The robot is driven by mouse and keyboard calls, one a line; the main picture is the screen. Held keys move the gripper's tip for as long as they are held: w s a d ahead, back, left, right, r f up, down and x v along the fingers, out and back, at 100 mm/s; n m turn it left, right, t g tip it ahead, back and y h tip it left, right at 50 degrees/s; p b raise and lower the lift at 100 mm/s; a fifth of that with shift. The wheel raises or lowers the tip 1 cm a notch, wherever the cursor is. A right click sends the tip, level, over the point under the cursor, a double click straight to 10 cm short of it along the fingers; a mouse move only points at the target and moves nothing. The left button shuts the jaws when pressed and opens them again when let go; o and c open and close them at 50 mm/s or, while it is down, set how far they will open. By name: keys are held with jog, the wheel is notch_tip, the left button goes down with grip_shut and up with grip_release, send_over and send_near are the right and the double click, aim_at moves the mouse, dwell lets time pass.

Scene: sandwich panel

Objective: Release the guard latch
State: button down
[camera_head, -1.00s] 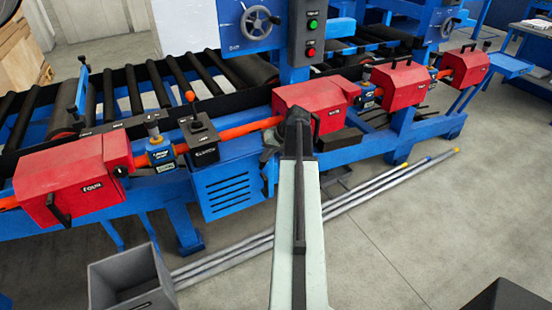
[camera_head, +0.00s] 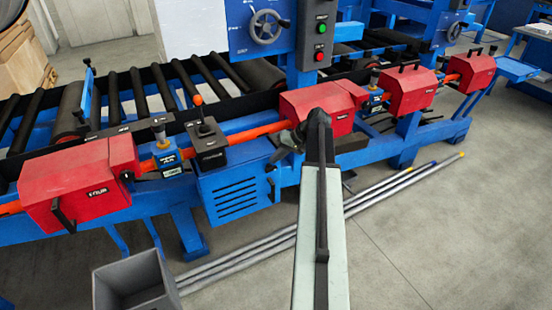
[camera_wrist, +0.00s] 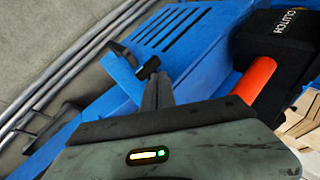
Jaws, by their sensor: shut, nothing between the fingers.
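My gripper (camera_head: 284,143) is shut and empty, in front of the orange shaft beside the middle red guard box (camera_head: 318,108). In the wrist view its dark fingers (camera_wrist: 158,88) are closed together. Just beyond the fingertips is a black latch-like handle (camera_wrist: 148,67) on a blue plate beside the slotted blue cabinet. The fingertips appear close to this handle; I cannot tell whether they touch it. I cannot tell for sure that this handle is the guard latch. Other red guards (camera_head: 78,185) carry black handles. My arm hides part of the middle guard.
A black clutch box with a lever (camera_head: 207,145) stands left of my gripper; its label shows in the wrist view (camera_wrist: 290,38). The orange shaft (camera_wrist: 254,80) is close by. A grey bin (camera_head: 135,282) and metal rods (camera_head: 240,247) are on the floor. The floor at right is free.

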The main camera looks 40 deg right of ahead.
jog(key=shift+r, duration=0.15)
jog(key=d+f+p+v, duration=0.1)
jog(key=d+p+v, duration=0.1)
jog(key=p+v, duration=0.6)
jog(key=v, duration=0.4)
jog(key=shift+d+p, duration=0.15)
jog(key=shift+p, duration=0.15)
jog(key=n+g+p, duration=0.1)
jog(key=g+p, duration=0.1)
send_over(275, 168)
jog(key=s+a, duration=0.2)
jog(key=w+a+r+n+g+p, duration=0.1)
jog(key=w+a+n+g+p, duration=0.15)
jog(key=a, duration=1.25)
jog(key=s+a+r+n+h+p, duration=0.1)
jog(key=s+a+h+p, duration=0.1)
jog(key=a, duration=1)
jog(key=s+a+r+n+g+h+p, duration=0.1)
jog(key=s+a+r+n+h+p, duration=0.1)
jog(key=a, duration=1)
jog(key=shift+h, duration=0.3)
